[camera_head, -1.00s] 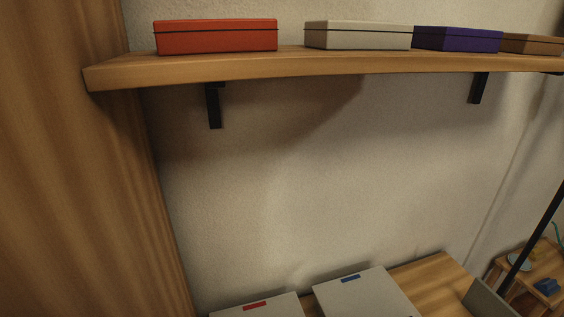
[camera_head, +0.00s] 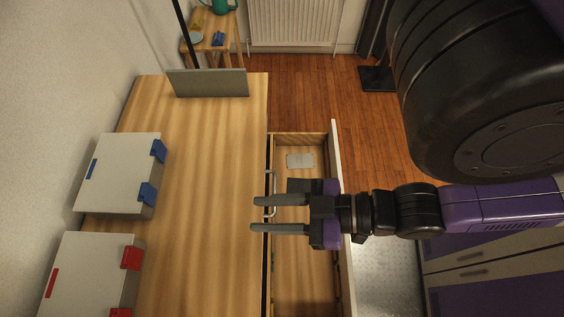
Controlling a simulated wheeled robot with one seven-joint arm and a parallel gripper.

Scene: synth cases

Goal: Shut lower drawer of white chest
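A chest with a wooden top (camera_head: 225,130) fills the left middle; its body is mostly hidden from above. A drawer (camera_head: 290,285) stands pulled out to the right, its pale front panel (camera_head: 336,150) well clear of the chest. A metal handle (camera_head: 272,190) shows at the chest's front edge, left of the open drawer, which seems to lie below it. My gripper (camera_head: 255,214) is open and empty, its two grey fingers pointing left over the drawer and the chest's edge. My gripper and arm hide the middle of the drawer; touching cannot be told.
A flat grey piece (camera_head: 300,161) lies in the drawer. Two pale boxes, one with blue clasps (camera_head: 120,172), one with red (camera_head: 85,275), sit on the top. A grey board (camera_head: 208,82) stands at its far end. A radiator (camera_head: 292,22) is beyond the wooden floor (camera_head: 310,85).

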